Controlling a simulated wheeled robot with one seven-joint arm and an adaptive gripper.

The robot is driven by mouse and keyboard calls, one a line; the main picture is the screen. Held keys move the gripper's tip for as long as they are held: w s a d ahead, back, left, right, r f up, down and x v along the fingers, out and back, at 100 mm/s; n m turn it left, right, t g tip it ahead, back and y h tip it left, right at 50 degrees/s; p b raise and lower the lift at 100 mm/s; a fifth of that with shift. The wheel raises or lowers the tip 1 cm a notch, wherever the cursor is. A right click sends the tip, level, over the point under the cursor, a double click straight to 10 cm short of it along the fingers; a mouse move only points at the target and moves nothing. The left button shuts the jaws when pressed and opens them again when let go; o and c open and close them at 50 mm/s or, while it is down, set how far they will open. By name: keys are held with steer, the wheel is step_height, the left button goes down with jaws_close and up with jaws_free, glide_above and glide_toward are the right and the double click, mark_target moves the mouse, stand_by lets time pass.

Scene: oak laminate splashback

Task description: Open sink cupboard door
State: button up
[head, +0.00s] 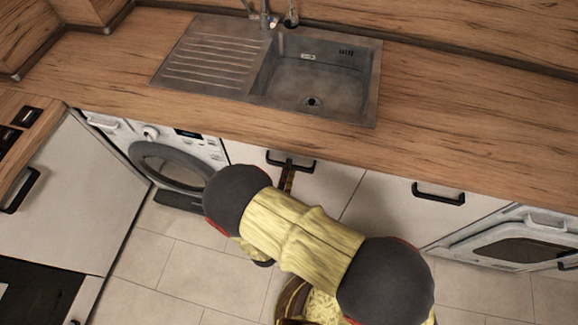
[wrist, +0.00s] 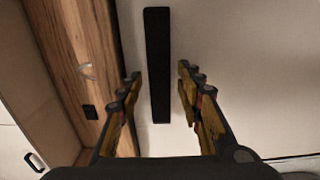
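The sink cupboard door (head: 330,183) is a pale panel below the sink, and it looks closed, flush with the counter front. Its black bar handle (head: 305,168) is near the top edge. In the wrist view the handle (wrist: 157,35) runs upright between the two fingers of my gripper (wrist: 159,74), with a gap on each side. The fingers are spread open, with nothing gripped. In the head view my gripper (head: 287,177) shows only partly at the handle, and my arm hides much of the door's lower part.
The steel sink (head: 318,75) with tap is set in the wood counter (head: 480,120). A washing machine (head: 170,155) stands left of the door. Another pale front (head: 425,212) with a black handle and a white appliance (head: 520,240) are on the right. Tiled floor lies below.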

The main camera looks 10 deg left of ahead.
steer(key=shift+w, duration=1)
steer(key=shift+c, duration=0.8)
steer(key=shift+d, duration=0.1)
steer(key=c, duration=0.8)
